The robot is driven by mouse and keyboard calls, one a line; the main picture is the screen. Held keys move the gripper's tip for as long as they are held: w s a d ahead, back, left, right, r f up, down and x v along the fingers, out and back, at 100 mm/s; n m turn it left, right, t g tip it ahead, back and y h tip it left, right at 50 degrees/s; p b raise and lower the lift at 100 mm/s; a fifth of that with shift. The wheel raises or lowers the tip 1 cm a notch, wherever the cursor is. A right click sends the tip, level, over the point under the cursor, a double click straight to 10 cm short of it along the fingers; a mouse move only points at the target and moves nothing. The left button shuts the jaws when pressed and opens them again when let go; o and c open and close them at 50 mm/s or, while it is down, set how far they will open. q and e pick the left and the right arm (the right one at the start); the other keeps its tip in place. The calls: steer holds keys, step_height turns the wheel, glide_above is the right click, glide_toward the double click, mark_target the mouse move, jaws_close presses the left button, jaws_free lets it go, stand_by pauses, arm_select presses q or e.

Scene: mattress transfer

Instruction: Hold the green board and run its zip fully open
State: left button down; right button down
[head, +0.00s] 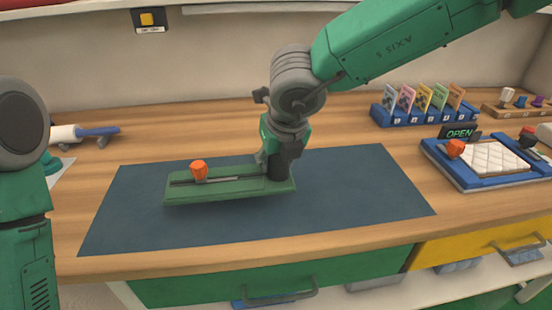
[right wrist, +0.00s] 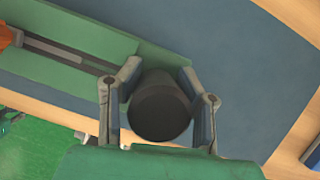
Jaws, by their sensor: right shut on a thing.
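The green board (head: 230,193) lies on a dark blue mat (head: 350,195). A dark slot runs along its top, with an orange knob (head: 199,170) towards the left end. My right gripper (head: 274,163) is at the board's right end, shut on a dark round post (head: 280,165). In the right wrist view the post (right wrist: 160,108) sits between the two fingers (right wrist: 158,100), with the board (right wrist: 70,55) beyond and part of the orange knob (right wrist: 8,36) at the left edge. My left arm shows at the left edge of the head view; its gripper is not in view.
A blue tray (head: 452,180) with a white quilted pad (head: 493,158) and another orange knob (head: 456,148) stands at the right. Behind it is a blue card rack (head: 425,115). A white roller with a blue handle (head: 85,132) lies at the back left. The mat around the board is clear.

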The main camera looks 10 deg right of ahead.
steer(key=shift+f+b, duration=1.2)
steer(key=shift+f, duration=0.95)
steer(key=shift+f, duration=0.1)
